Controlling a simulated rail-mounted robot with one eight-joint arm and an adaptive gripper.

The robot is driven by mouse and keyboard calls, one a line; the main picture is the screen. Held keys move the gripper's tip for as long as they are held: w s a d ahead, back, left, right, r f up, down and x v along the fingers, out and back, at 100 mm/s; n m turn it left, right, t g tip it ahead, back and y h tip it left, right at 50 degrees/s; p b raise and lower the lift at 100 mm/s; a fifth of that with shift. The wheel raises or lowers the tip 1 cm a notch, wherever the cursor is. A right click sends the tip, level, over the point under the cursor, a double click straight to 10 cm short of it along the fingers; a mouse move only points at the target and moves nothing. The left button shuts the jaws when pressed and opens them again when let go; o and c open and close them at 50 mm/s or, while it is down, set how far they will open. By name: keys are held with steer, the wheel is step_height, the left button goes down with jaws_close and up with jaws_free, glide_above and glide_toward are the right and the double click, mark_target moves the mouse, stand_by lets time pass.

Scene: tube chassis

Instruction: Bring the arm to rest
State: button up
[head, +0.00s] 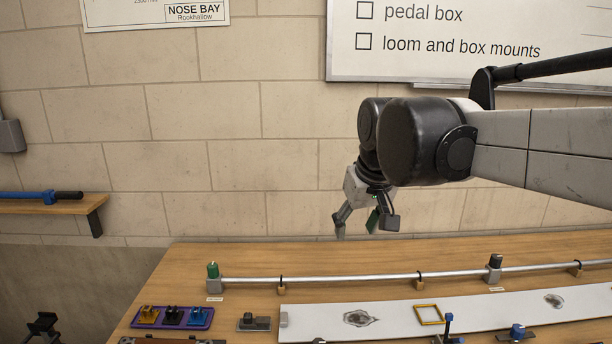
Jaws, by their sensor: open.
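My gripper (366,222) hangs from the end of my arm in the head view, right of the picture's middle. It points down, open, with nothing seen between its fingers. It appears above the far part of the wooden bench (215,262), apart from the things on it. My arm reaches in from the right edge.
A metal tube (350,278) runs along the bench in small holders. In front lie a white plate (395,318) with a yellow frame (429,314), a purple tray (200,324) of small parts and blue-topped pieces. A wall shelf (50,208) holds a blue-and-black tool.

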steer(key=s+d+f+m, duration=0.1)
steer(key=s+d+f, duration=0.2)
steer(key=s, duration=0.3)
steer(key=s+d+f+m+t, duration=0.1)
steer(key=s+d+f, duration=0.2)
steer(key=s+f, duration=0.2)
steer(key=s+d+f+m+t+h, duration=0.1)
steer(key=s+d+f, duration=0.3)
steer(key=s, duration=0.4)
steer(key=shift+s+f, duration=0.15)
steer(key=shift+s, duration=0.05)
steer(key=shift+o, duration=0.4)
stand_by(0.6)
